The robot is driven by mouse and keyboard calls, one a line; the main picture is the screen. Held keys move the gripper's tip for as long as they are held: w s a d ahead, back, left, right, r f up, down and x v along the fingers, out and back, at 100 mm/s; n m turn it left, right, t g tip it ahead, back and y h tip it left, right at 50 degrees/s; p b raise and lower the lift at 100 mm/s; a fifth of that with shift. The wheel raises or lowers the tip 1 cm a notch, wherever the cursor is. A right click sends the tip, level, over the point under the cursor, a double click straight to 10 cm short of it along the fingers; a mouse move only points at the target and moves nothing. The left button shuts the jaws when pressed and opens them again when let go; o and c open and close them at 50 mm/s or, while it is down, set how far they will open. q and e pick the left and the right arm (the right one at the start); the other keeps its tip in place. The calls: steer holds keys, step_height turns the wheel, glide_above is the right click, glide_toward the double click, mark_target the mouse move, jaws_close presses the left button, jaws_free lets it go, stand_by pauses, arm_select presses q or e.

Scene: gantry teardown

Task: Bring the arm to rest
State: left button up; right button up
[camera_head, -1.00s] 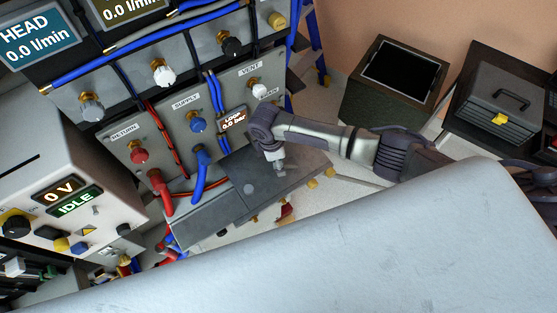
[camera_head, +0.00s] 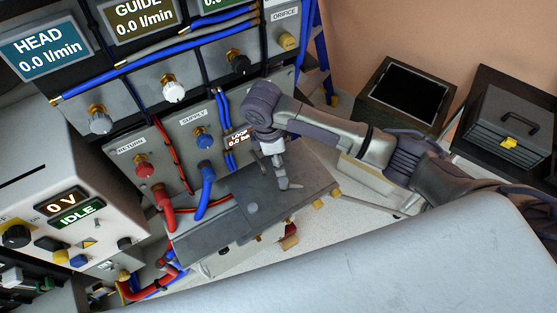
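My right arm reaches in from the right, and its wrist bends down over the dark grey plate (camera_head: 238,222). My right gripper (camera_head: 284,182) points down above that plate's right part. Its fingers are small here, and I cannot tell whether they are open or shut, or whether they touch the plate. I see nothing held in it. My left gripper is not in view.
The valve panel (camera_head: 180,160) with red and blue hoses stands close behind and left of my wrist. A white power unit (camera_head: 70,180) reads 0 V, IDLE. A dark open bin (camera_head: 400,90) and a grey toolbox (camera_head: 510,120) stand at the right.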

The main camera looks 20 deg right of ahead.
stand_by(0.3)
steer(key=s+a+f+m+t+y, duration=0.2)
steer(key=s+a+m+y, duration=0.3)
steer(key=s, duration=0.6)
steer(key=s+d+r+m+t+h, duration=0.2)
steer(key=s+d+m+h, duration=0.1)
steer(key=s+d+m, duration=0.9)
step_height(320, 180, down, 28)
steer(key=n+g+b, duration=0.1)
steer(key=n+b, duration=0.1)
steer(key=n, duration=0.1)
steer(key=s+d+f+g+b, duration=0.1)
steer(key=s+d+f, duration=0.2)
steer(key=s+f, duration=1.3)
steer(key=shift+s+d+f+g, duration=0.15)
steer(key=shift+s+f+g, duration=0.15)
steer(key=shift+f, duration=0.35)
